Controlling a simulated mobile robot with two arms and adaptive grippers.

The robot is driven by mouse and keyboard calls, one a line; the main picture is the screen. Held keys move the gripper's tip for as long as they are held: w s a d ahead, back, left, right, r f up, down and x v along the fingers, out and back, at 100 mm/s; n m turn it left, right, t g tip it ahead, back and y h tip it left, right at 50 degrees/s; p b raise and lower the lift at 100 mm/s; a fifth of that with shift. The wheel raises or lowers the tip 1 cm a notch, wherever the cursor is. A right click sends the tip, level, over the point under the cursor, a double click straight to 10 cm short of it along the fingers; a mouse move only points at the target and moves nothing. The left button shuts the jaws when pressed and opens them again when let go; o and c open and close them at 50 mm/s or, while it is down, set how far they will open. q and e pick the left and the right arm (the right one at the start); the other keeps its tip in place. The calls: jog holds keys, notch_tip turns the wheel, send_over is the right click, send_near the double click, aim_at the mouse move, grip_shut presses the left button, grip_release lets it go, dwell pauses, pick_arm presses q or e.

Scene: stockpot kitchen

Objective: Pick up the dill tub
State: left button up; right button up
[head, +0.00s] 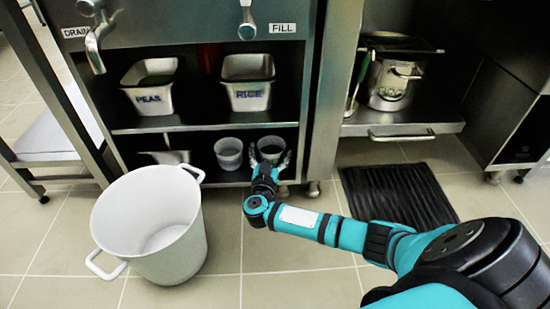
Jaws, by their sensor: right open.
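Two small translucent tubs stand on the lower shelf; no dill label can be read on either. The left tub (229,152) stands free. The right tub (271,146) is partly hidden behind my right gripper (269,157). My right gripper is open, with one finger on each side of the right tub's front. I cannot tell whether the fingers touch it. My left gripper is not in view.
A PEAS bin (150,86) and a RICE bin (248,84) stand on the upper shelf (200,122). A metal scoop or pan (170,152) lies left of the tubs. A large white pot (150,225) stands on the floor. A black mat (398,195) lies at right.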

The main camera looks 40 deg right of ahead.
jog(key=shift+w+d+f, duration=0.1)
jog(key=shift+w+d, duration=0.05)
jog(key=shift+w, duration=0.1)
jog(key=shift+r, duration=0.2)
jog(key=shift+c, duration=0.3)
jog(key=c, duration=0.9)
